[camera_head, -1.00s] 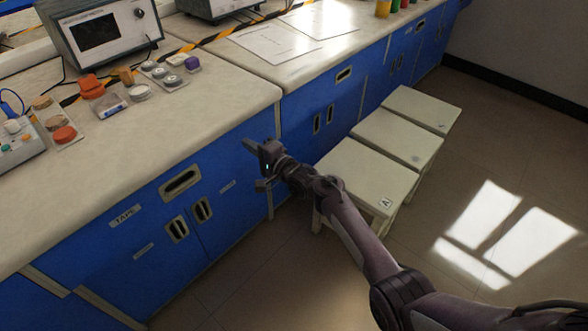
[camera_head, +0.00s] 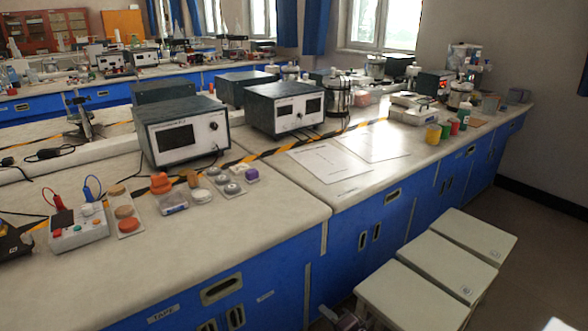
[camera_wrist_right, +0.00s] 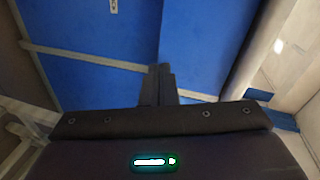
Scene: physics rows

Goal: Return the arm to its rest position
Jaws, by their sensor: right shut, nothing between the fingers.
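My right gripper (camera_head: 340,318) shows only in part at the bottom edge of the head view, in front of the blue cabinets and beside the nearest stool. In the right wrist view its two dark fingers (camera_wrist_right: 158,85) are together with nothing between them. Blue cabinet panels (camera_wrist_right: 95,75) lie beyond the fingers. Most of my right arm is out of the head view. My left gripper is not in view.
Pale stools (camera_head: 412,296) stand in a row at the lower right, close to the right gripper. The lab bench (camera_head: 270,222) carries instruments (camera_head: 180,133), a control box (camera_head: 78,228) and small samples. Open floor (camera_head: 540,250) lies right of the stools.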

